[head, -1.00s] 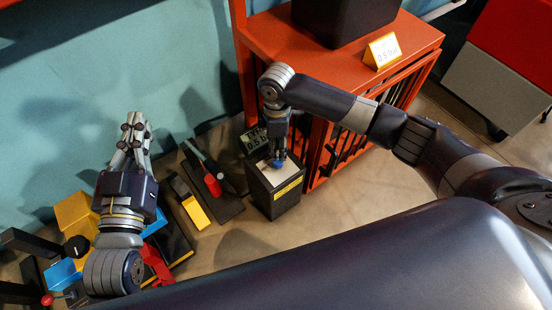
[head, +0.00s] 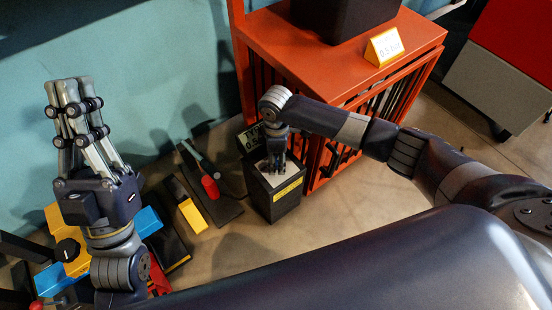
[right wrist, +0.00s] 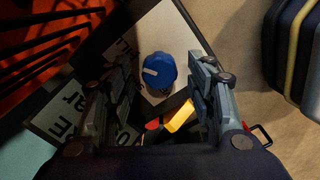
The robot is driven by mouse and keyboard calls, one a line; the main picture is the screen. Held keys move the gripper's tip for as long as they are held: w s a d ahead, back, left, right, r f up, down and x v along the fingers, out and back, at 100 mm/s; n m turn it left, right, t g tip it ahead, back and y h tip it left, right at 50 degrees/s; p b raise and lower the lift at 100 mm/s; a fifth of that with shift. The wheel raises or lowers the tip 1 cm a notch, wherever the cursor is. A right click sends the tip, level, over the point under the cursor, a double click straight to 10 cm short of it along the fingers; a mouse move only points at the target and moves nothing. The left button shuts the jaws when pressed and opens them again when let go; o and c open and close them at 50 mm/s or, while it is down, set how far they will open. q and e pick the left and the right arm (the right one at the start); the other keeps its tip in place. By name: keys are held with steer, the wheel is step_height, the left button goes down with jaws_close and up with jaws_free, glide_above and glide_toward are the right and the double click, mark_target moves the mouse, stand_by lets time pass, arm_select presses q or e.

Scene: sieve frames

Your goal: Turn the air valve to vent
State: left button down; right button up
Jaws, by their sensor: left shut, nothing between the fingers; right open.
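The air valve is a blue knob (right wrist: 160,74) with a white pointer mark, on a pale top plate (right wrist: 168,32). It sits on a dark box (head: 286,205) with a yellow label, beside the orange cabinet. My right gripper (head: 276,166) is open and points down over the box. In the right wrist view its fingers stand on either side of the knob, and I cannot tell if they touch it. In the head view the fingers hide the knob. My left gripper (head: 68,84) is shut and empty, raised at the left, pointing up.
The orange cabinet (head: 290,45) carries a black box (head: 342,15) and a 0.5 bar sign (head: 384,47). A small dark sign (head: 249,138) stands behind the valve box. Red-handled (head: 210,187) and yellow (head: 193,215) items lie left of it.

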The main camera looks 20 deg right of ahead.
steer(key=shift+f, duration=0.1)
steer(key=c, duration=1.1)
steer(key=shift+o, duration=0.2)
